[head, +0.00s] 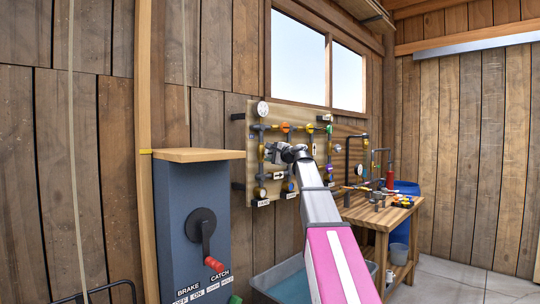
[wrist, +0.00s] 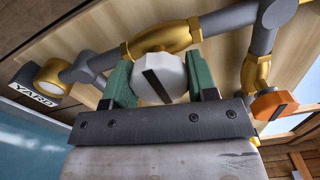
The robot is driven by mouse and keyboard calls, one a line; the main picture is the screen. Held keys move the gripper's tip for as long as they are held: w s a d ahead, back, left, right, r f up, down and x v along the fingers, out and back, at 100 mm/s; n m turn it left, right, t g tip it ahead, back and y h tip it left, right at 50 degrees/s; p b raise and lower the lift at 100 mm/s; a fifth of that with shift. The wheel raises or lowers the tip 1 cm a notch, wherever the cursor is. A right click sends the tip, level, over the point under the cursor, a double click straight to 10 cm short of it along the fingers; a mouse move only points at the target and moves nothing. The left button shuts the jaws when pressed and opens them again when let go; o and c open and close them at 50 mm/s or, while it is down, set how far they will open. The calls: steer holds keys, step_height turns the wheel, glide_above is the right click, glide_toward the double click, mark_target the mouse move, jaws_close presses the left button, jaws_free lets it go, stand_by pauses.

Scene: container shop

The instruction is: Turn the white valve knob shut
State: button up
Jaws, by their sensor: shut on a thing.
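The white valve knob (wrist: 176,70) is in the middle of the wrist view, on a brass valve body (wrist: 162,37) in a grey pipe line. A black bar runs slantwise across its face. My gripper (wrist: 160,77) has its two green fingers on either side of the knob and is shut on it. In the head view, my gripper (head: 274,153) is at the pipe panel (head: 277,113), at the end of my outstretched arm. There the arm and gripper hide the white knob.
An orange knob (wrist: 272,105) is close right of my gripper in the wrist view; a brass-rimmed gauge (wrist: 50,77) and a YARD label (wrist: 36,82) are at left. In the head view, a blue-grey cabinet (head: 178,215) with a crank stands left, a cluttered workbench (head: 378,223) right.

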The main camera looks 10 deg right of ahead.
stand_by(0.5)
steer(key=o, duration=0.9)
steer(key=shift+o, duration=0.2)
steer(key=shift+s+d, duration=0.1)
steer(key=v, duration=1)
steer(key=shift+s+d, duration=0.15)
steer(key=shift+s, duration=0.1)
steer(key=s+a+f+n+g+h, duration=0.2)
steer(key=f, duration=1.1)
steer(key=s+a+f+n+g+h, duration=0.1)
steer(key=s+a+f+n+g, duration=0.15)
steer(key=f, duration=1.15)
steer(key=s+a+f+n+g+h, duration=0.1)
steer(key=s+a+f+g+h, duration=0.15)
steer(key=f, duration=1.05)
steer(key=s+f+n+g+h, duration=0.2)
steer(key=s+f+n+g, duration=0.1)
steer(key=s+f, duration=0.7)
steer(key=s+f+n+g+h, duration=0.3)
steer(key=s+f, duration=0.8)
steer(key=f, duration=0.6)
steer(key=shift+n+g, duration=0.75)
steer(key=shift+g, duration=0.05)
